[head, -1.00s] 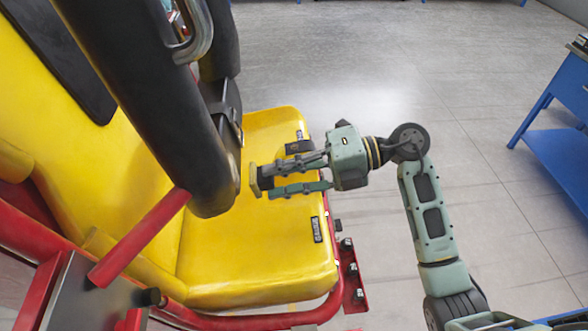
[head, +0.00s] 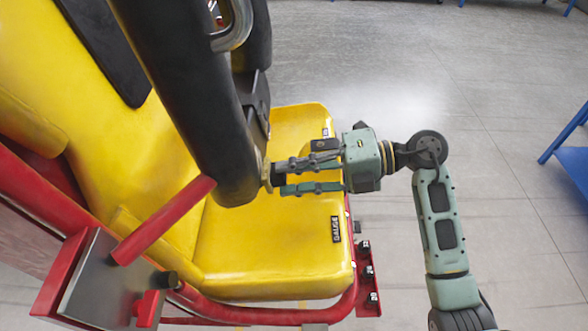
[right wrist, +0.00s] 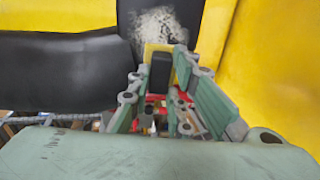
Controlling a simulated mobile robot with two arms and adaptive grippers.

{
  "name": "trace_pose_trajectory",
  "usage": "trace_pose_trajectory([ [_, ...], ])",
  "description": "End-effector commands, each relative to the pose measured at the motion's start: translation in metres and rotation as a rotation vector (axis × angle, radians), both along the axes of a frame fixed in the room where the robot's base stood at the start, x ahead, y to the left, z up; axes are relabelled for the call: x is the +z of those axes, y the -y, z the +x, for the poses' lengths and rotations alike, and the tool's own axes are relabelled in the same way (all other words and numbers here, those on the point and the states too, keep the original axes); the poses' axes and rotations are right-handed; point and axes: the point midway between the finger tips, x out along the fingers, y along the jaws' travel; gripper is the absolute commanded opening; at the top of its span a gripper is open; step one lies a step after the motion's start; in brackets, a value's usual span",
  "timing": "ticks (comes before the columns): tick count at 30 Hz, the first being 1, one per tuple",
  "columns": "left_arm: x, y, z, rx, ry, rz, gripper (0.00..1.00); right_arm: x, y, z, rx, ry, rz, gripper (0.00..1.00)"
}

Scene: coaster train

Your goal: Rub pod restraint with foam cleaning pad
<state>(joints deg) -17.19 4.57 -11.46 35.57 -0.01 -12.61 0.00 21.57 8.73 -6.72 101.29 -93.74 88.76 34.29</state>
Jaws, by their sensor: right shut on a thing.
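The pod restraint is a thick black padded bar (head: 190,100) hanging over the yellow seat. In the right wrist view its black surface (right wrist: 60,75) carries a whitish speckled smear (right wrist: 158,26). My right gripper (head: 283,178) is shut on the foam cleaning pad, which has a dark handle (right wrist: 160,70) and a yellowish face (right wrist: 149,50). In the head view the pad (head: 267,176) is at the right side of the restraint's lower end. It looks very close to or against it; I cannot tell whether they touch. My left gripper is not in view.
The yellow seat (head: 270,255) lies under the restraint and gripper. A red frame with a red bar (head: 165,220) and a grey box (head: 105,285) stand at the lower left. A blue table (head: 570,140) is at the far right, with open floor between.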

Motion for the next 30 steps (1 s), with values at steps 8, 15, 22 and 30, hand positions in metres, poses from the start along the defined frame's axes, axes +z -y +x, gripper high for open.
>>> trace_pose_trajectory([
  [8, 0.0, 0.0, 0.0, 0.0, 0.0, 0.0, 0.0, -0.001, -0.006, 0.0, -0.001, 0.0, 0.001, 0.0],
  [15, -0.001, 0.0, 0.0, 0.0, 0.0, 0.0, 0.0, -0.002, -0.01, 0.0, 0.001, 0.0, 0.001, 0.0],
  [22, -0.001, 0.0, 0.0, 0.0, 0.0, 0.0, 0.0, -0.003, -0.015, 0.0, 0.0, 0.0, 0.001, 0.0],
  [30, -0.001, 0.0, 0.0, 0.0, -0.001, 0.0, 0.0, -0.004, -0.02, 0.0, 0.0, 0.0, 0.001, 0.0],
])
